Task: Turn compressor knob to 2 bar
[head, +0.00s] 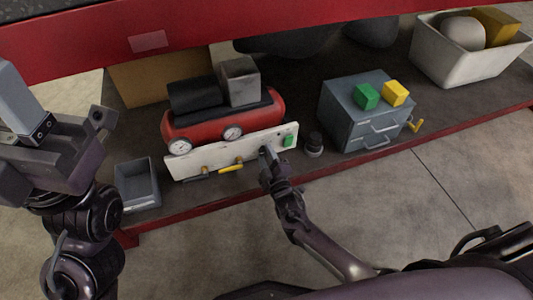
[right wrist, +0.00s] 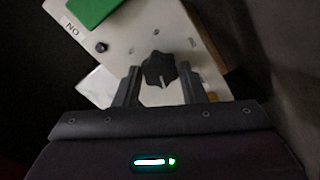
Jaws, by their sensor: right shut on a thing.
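The red compressor (head: 262,106) stands on the shelf, with a white control panel (head: 215,158) along its front. My right gripper (head: 268,156) is at the right part of the panel, beside the green switch (head: 288,141). In the right wrist view the black knob (right wrist: 158,68) sits between the two fingers (right wrist: 160,86), which are shut on it. A white pointer line on the knob points toward the gripper. The scale marks are too small to read. My left gripper (head: 72,125) is raised at the left, away from the compressor; its finger gap is unclear.
A grey bin (head: 137,186) stands left. A red beam (head: 225,28) crosses above.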

